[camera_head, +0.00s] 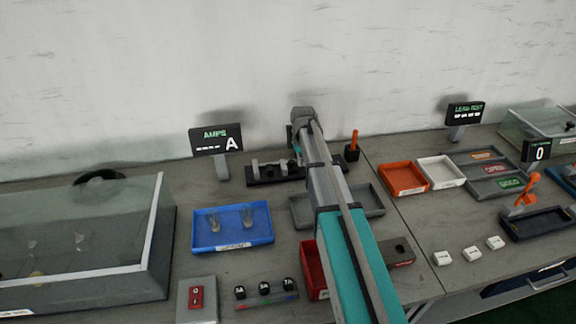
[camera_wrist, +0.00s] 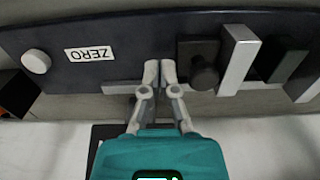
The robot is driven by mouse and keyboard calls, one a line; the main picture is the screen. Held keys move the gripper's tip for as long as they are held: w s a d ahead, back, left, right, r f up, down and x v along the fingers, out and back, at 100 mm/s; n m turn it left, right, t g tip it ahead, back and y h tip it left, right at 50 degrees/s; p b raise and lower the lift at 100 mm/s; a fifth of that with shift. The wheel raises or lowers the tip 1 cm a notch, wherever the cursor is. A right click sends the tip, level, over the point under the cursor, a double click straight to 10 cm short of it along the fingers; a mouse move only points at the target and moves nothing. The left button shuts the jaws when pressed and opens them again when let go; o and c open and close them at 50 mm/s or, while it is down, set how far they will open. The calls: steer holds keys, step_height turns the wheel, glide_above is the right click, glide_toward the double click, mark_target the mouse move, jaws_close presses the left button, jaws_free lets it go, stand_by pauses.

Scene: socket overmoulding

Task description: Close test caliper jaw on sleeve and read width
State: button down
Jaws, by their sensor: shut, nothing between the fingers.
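The test caliper is a dark base bar (camera_head: 262,181) at the back of the bench in the head view, partly hidden behind my arm. In the wrist view its base (camera_wrist: 120,35) carries an upside-down ZERO label (camera_wrist: 88,54), a round white button (camera_wrist: 36,61), a dark block with a round knob (camera_wrist: 204,76), a pale upright jaw (camera_wrist: 239,62) and a dark block (camera_wrist: 285,63) beside it. I cannot make out which part, if any, is the sleeve. My gripper (camera_wrist: 160,74) is shut and empty, with its fingertips close to the dark knobbed block, to its left.
An AMPS display (camera_head: 216,140) stands behind a blue tray (camera_head: 208,243) holding two clear pieces. A grey tray (camera_head: 303,211) and a red tray (camera_head: 309,262) lie beneath my arm. An orange-handled tool (camera_head: 353,143) stands right of the caliper. A glass-walled box (camera_head: 70,240) fills the left.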

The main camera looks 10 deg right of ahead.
mark_target(283, 164)
steer(key=shift+a, duration=3.6)
steer(key=shift+d, duration=0.25)
steer(key=shift+d, duration=0.45)
steer(key=shift+r, duration=0.1)
stand_by(0.4)
steer(key=shift+r+p, duration=3.4)
steer(key=shift+p, duration=0.15)
steer(key=s+d, duration=0.1)
steer(key=s, duration=2.5)
steer(key=shift+d, duration=0.25)
